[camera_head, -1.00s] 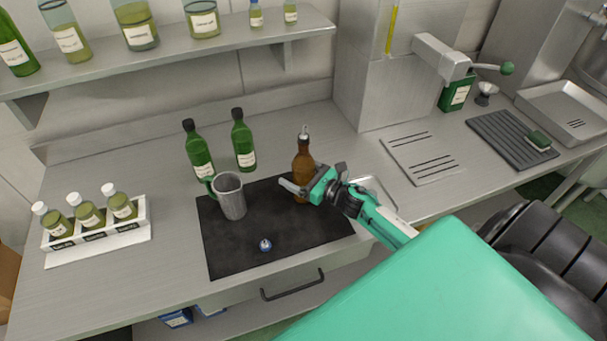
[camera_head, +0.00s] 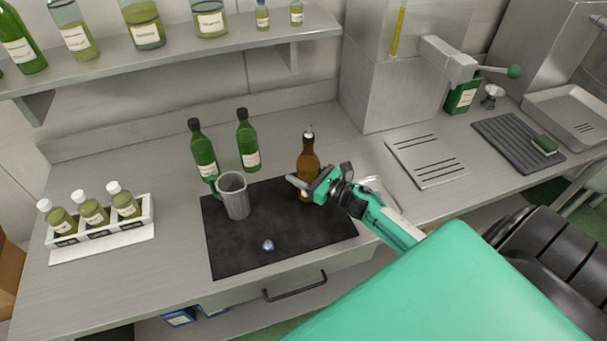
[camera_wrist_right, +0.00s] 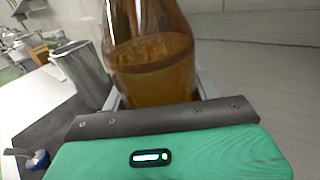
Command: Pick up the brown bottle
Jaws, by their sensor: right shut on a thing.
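The brown bottle (camera_head: 308,158) stands upright at the back right part of the black mat (camera_head: 275,243), with a metal pourer on top. My right gripper (camera_head: 306,186) reaches in from the right and is shut on its body. In the right wrist view the bottle (camera_wrist_right: 150,60) fills the middle, between the fingers, with liquid inside. Its base is partly hidden by the gripper, and I cannot tell whether it touches the mat. My left gripper is not in view.
A grey mug (camera_head: 235,197) stands left of the bottle, with two green bottles (camera_head: 249,147) behind. A small blue-and-silver item (camera_head: 267,245) lies on the mat. A white rack (camera_head: 105,238) holds small bottles at left. A shelf (camera_head: 190,56) hangs above the counter.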

